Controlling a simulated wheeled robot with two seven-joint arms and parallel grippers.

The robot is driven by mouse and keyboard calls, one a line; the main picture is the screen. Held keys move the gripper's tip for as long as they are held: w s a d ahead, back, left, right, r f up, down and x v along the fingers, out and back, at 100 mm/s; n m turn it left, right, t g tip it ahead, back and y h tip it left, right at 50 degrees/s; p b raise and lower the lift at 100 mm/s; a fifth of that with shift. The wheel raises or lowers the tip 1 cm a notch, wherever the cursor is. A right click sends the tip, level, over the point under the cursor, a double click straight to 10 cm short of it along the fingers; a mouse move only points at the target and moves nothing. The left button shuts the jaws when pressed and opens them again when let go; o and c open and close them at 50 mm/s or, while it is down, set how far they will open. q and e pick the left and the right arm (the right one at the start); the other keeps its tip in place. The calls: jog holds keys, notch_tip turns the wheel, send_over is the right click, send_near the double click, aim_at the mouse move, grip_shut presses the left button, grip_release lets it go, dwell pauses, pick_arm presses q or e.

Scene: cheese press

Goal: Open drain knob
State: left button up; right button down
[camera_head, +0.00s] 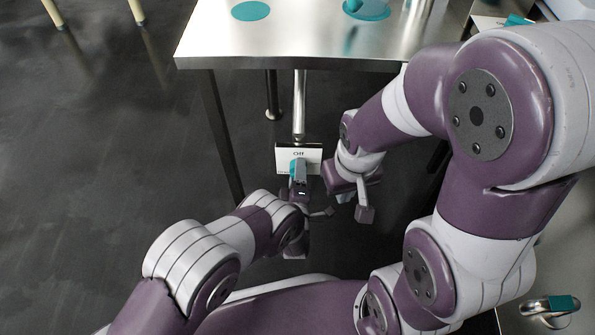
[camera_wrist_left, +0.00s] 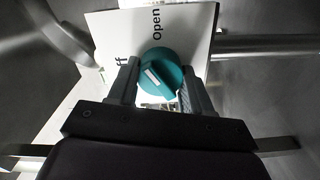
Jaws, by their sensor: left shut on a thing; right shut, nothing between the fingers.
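A round teal knob (camera_wrist_left: 163,72) with a raised bar and a white mark sits on a white plate (camera_head: 284,158) under the metal table. In the left wrist view the mark lies nearer the partly covered "Off" lettering than the "Open" lettering. My left gripper (camera_wrist_left: 158,84) is shut on the knob, one finger on each side. In the head view my left gripper (camera_head: 300,182) covers part of the knob (camera_head: 294,166). My right gripper (camera_head: 364,212) is shut and empty, just right of the plate and apart from the knob.
The steel table (camera_head: 290,35) spans the top, with teal discs (camera_head: 250,11) on it. A vertical pipe (camera_head: 299,105) runs down to the plate. Dark table legs (camera_head: 222,140) stand nearby. Left of the table is open floor.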

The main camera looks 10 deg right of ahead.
pick_arm(q)
jog(key=m, duration=0.5)
jog(key=shift+d+m, duration=0.1)
jog(key=shift+m, duration=0.3)
dwell(0.4)
jog(key=o, duration=1)
jog(key=shift+o, duration=0.2)
